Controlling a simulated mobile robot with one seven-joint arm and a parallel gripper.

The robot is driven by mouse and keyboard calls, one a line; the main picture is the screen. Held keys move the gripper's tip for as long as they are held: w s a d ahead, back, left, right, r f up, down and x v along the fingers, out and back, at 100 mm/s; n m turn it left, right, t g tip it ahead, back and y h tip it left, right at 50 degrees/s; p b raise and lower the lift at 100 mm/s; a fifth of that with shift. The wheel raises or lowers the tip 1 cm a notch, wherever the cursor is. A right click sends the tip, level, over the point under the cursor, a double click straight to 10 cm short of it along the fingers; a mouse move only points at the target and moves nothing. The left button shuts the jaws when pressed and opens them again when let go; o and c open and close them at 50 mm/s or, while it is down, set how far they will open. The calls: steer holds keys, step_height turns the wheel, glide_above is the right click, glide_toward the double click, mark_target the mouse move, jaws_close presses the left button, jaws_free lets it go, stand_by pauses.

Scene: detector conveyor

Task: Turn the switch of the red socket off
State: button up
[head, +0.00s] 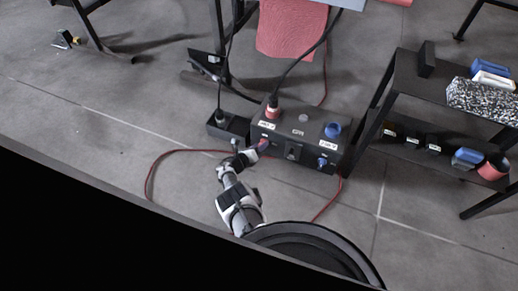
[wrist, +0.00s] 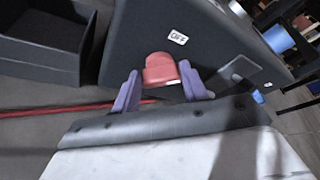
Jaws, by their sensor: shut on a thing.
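A dark power box (head: 305,132) stands on the floor. Its red socket (head: 272,111) on the top left has a dark cable's plug in it. The red switch (wrist: 160,70) is on the box's front face, low on the left. In the wrist view a white OFF label (wrist: 178,38) is on the face just above the switch. My gripper (head: 262,147) is at that face, and in the wrist view its purple fingers (wrist: 160,80) flank the red switch, shut on it. The switch's lower part is hidden by the gripper. A blue socket (head: 332,131) is on the top right.
A blue switch (head: 322,162) is on the box's front right. An open dark tray (head: 230,127) sits left of the box. A red cable (head: 150,172) lies on the floor around it. A black shelf (head: 400,95) with items stands at right.

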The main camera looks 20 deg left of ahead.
steer(key=shift+a, duration=0.1)
stand_by(0.3)
steer(key=o, duration=1)
